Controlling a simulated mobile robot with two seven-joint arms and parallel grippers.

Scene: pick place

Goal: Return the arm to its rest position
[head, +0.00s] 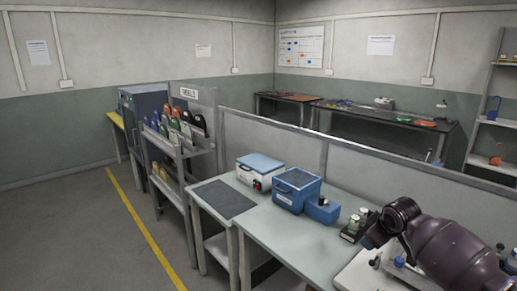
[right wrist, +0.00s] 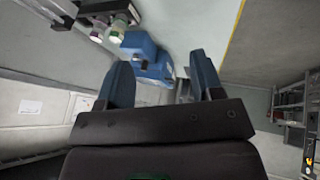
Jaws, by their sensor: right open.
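My right arm (head: 440,240) is bent at the lower right of the head view, over the right end of the grey workbench (head: 265,222). Its gripper cannot be made out there. In the right wrist view my right gripper (right wrist: 161,60) shows two blue fingers spread apart with nothing between them. A blue box (right wrist: 146,55) lies beyond the fingers, apart from them. My left gripper is not in view.
On the bench stand a white box with a blue lid (head: 260,170), a blue case (head: 297,188), a small blue box (head: 322,210) and small bottles (head: 357,222) near my arm. A low partition (head: 330,165) runs behind. The dark mat (head: 224,198) is bare.

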